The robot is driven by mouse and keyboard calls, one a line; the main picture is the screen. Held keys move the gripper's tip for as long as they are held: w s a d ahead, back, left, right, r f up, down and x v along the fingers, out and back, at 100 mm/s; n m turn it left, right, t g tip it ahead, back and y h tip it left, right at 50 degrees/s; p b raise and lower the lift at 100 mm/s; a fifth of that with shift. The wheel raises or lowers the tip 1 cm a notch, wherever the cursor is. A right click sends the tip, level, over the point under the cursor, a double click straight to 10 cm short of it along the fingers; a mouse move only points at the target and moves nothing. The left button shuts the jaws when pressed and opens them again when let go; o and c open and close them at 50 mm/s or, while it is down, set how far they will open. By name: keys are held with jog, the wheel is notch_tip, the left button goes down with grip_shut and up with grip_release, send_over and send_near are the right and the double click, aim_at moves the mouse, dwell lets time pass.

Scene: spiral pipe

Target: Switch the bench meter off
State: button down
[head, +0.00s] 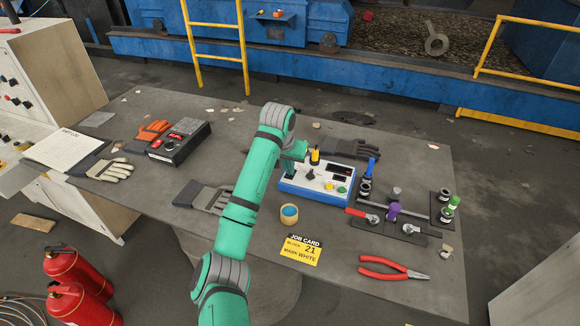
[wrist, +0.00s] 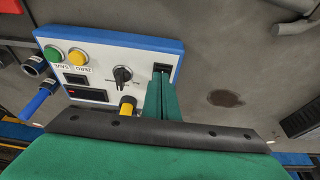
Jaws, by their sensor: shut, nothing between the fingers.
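A white-faced box with blue sides, which I take as the bench meter (head: 312,187), stands mid-table; it also shows in the wrist view (wrist: 110,50). Its face has a green button (wrist: 53,53), a yellow button (wrist: 77,57), a black rotary knob (wrist: 122,74) and dark display windows (wrist: 86,94). A small black switch (wrist: 161,67) sits near one corner. My gripper (head: 290,168) is shut and empty over that corner. In the wrist view its green fingertips (wrist: 160,78) are right at the switch and partly cover it. I cannot tell whether they touch it or how it is set.
Tools on dark mats (head: 400,228) stand close at the meter's right.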

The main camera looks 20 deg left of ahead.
jog(key=shift+w+r, duration=0.1)
jog(key=shift+r, duration=0.5)
jog(key=w+v, duration=0.2)
jog(key=v, duration=1)
jog(key=shift+r, duration=0.7)
